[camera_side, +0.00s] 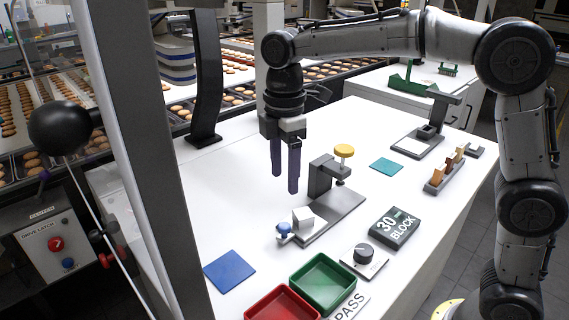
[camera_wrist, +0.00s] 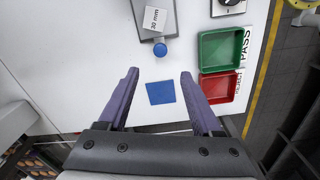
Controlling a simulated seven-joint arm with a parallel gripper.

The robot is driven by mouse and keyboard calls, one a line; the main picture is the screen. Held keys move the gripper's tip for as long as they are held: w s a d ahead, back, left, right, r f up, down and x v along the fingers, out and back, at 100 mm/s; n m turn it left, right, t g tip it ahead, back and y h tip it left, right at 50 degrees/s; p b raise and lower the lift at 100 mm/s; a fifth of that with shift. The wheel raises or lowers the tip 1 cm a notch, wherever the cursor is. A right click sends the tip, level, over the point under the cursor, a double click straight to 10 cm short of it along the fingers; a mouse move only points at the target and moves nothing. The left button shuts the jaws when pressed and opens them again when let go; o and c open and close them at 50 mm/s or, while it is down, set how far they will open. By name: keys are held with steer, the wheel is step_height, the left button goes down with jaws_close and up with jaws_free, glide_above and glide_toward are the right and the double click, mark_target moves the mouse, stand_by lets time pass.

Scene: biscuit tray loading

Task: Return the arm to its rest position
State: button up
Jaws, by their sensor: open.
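My gripper (camera_side: 284,180) hangs above the white table (camera_side: 235,195), left of the grey fixture with the yellow knob. Its two dark purple fingers point down, apart, with nothing between them. In the wrist view the open fingers (camera_wrist: 160,73) frame a blue square (camera_wrist: 160,93) that lies on the table beyond them. My arm reaches in from the right, bent over the table.
The fixture (camera_side: 333,208) holds a white block (camera_side: 308,219) beside a blue knob (camera_side: 283,229). Green (camera_side: 324,281) and red (camera_side: 281,305) trays stand at the front edge. A dark "30 BLOCK" box (camera_side: 394,228) and dial (camera_side: 363,254) lie right. A dark post (camera_side: 207,75) stands left.

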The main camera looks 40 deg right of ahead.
steer(key=shift+r, duration=0.8)
steer(key=s+d+r+m+t, duration=0.2)
steer(key=s+d+r, duration=0.15)
steer(key=s, duration=0.25)
steer(key=s+d+r+m+t, duration=0.1)
steer(key=s+d+r+m, duration=0.15)
steer(key=s+d, duration=0.35)
steer(key=s+d+f+m+t, duration=0.2)
steer(key=s+f+m, duration=0.8)
steer(key=s, duration=0.1)
steer(key=shift+s+t, duration=0.3)
